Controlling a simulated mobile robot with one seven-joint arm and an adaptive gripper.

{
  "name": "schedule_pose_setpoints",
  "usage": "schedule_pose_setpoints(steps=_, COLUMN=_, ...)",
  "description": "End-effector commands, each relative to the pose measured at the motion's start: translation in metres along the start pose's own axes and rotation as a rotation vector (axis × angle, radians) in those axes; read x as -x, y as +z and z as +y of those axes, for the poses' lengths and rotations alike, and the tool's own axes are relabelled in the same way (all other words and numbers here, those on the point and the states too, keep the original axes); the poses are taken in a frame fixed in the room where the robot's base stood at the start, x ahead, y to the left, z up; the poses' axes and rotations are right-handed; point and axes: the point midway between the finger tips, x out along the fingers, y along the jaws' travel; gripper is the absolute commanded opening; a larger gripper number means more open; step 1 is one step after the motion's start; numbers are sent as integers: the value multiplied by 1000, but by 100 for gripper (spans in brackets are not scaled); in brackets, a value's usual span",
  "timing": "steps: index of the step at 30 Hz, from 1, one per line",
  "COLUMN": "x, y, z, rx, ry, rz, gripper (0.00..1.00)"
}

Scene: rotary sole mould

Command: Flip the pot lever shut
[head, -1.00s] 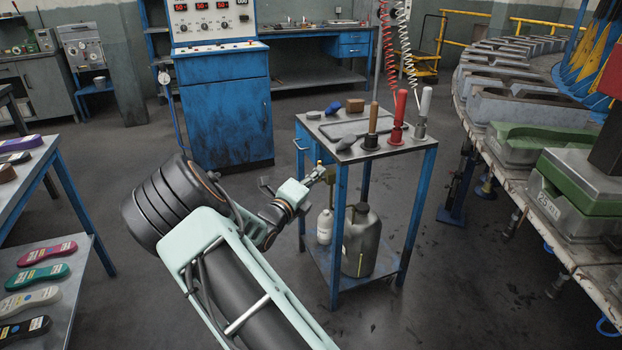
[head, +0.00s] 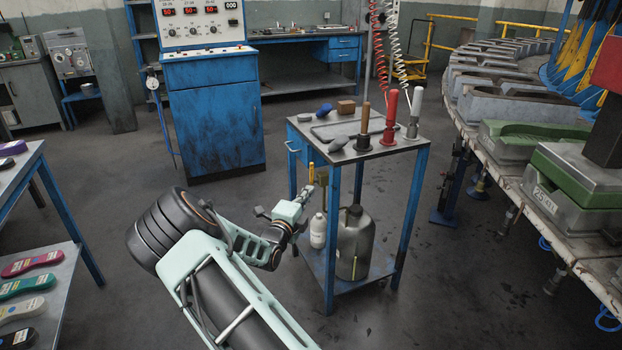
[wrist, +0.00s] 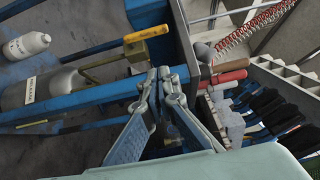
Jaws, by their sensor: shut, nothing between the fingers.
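A yellow lever handle (wrist: 146,34) with an olive-brown block (wrist: 134,50) below it shows in the wrist view, just above my fingertips. The yellow handle also shows in the head view (head: 311,173), at the left side of the blue cart. My gripper (wrist: 160,74) is shut and empty. Its fingertips are close to the lever and a blue cart leg; I cannot tell if they touch. In the head view my gripper (head: 304,194) is just below the handle. The grey pot (head: 356,246) stands on the cart's lower shelf and is partly hidden by a leg in the wrist view (wrist: 58,86).
The cart top (head: 385,146) holds tools with wooden, red and white handles. A white bottle (head: 318,231) stands beside the pot. A rack with shoe soles (head: 66,268) is at left, the mould table (head: 500,165) at right. Floor between is clear.

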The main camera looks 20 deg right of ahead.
Motion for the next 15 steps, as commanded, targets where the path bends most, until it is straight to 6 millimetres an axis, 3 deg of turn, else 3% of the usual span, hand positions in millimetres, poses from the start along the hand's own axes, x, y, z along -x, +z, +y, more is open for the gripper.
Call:
schedule_pose_setpoints(steps=9, x=-71, y=-2, z=3, rx=-3, ry=-3, rz=3, gripper=0)
schedule_pose_setpoints(steps=15, x=-89, y=17, z=2, rx=-3, ry=-2, rz=0, gripper=0)
